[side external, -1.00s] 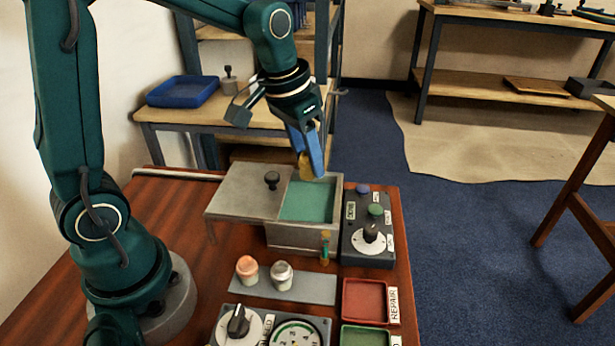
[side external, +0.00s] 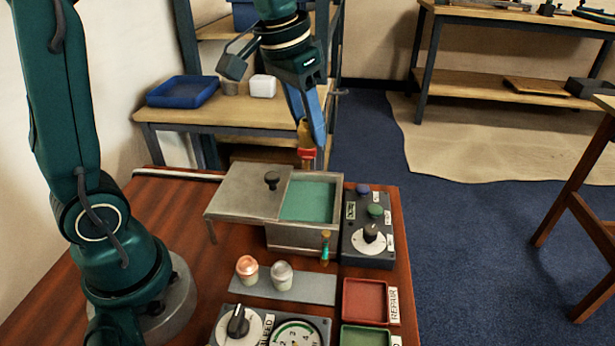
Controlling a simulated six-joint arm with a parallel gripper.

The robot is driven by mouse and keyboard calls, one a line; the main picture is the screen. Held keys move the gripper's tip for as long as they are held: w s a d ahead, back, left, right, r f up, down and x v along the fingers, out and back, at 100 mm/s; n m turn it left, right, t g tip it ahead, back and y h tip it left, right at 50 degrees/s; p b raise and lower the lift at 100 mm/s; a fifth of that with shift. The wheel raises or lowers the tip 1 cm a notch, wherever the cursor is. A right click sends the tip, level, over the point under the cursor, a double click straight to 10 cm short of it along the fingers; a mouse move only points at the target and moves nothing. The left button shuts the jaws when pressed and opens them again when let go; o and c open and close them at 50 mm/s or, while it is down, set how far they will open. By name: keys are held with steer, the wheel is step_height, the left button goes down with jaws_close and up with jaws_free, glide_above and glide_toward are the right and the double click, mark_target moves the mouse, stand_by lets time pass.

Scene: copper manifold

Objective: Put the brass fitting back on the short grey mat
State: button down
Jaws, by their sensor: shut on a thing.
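My gripper (side external: 308,125) has blue fingers and is shut on the brass fitting (side external: 304,133). The fitting hangs upright with a red end (side external: 306,154) at its bottom. It is in the air above the back of the grey box (side external: 295,236). The fingers hide part of it. The short grey mat (side external: 315,291) lies on the table in front of the box. A copper-coloured fitting (side external: 247,268) and a silver-coloured fitting (side external: 281,275) stand on its left and middle; its right end is bare.
The box's grey lid (side external: 240,190) with a black knob is slid left, showing a green interior (side external: 310,201). A dark control box (side external: 368,235) stands right of it. Red (side external: 365,302) and green (side external: 365,337) trays and a dial panel (side external: 270,328) lie at the front.

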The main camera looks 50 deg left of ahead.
steer(key=shift+r, duration=0.15)
steer(key=s+d+f, duration=0.1)
steer(key=d+f, duration=0.1)
steer(key=d+f+m, duration=0.1)
steer(key=d+f, duration=0.1)
steer(key=s+d+f+m, duration=0.1)
steer(key=d+f, duration=0.1)
steer(key=d, duration=0.1)
steer(key=shift+s+d+h, duration=0.1)
steer(key=shift+s+h, duration=0.2)
steer(key=m, duration=0.2)
glide_above(325, 285)
steer(key=s, duration=0.1)
step_height(325, 285, down, 4)
steer(key=f, duration=0.1)
steer(key=shift+s+a+f+h, duration=0.1)
steer(key=shift+f+h, duration=0.05)
steer(key=shift+f, duration=0.85)
steer(key=shift+a+f+h, duration=0.1)
steer(key=shift+f+h, duration=0.05)
steer(key=shift+f, duration=0.8)
steer(key=shift+f, duration=1.3)
steer(key=shift+c, duration=2.2)
jaws_free()
steer(key=shift+o, duration=0.4)
steer(key=o, duration=0.3)
